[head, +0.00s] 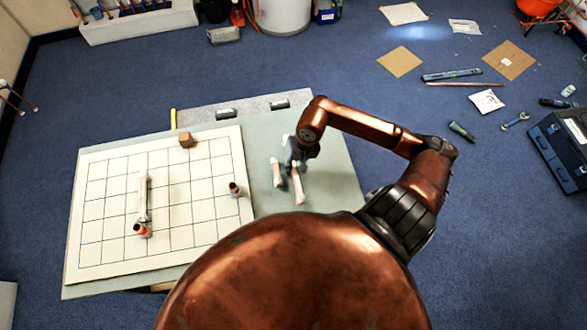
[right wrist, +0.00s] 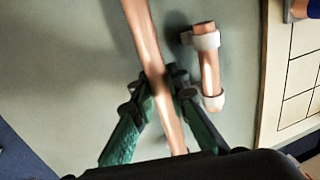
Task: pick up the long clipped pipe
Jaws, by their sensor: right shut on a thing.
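The long copper pipe (head: 298,188) is in the jaws of my right gripper (head: 292,160), over the right part of the green table. In the right wrist view the fingers (right wrist: 160,90) are shut on this pipe (right wrist: 145,40), one on each side. The pipe runs out of the top of that view, and its clips are not clear there. A shorter pipe (head: 277,173) with two white clips lies beside it; it also shows in the right wrist view (right wrist: 209,72), apart from the fingers. My left gripper is not in view.
A white gridded board (head: 105,185) covers the table's left part. It bears an upright-running pipe (head: 143,192), a copper fitting (head: 235,189) and a brown block (head: 186,140). A grey strip (head: 250,106) lies along the far edge.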

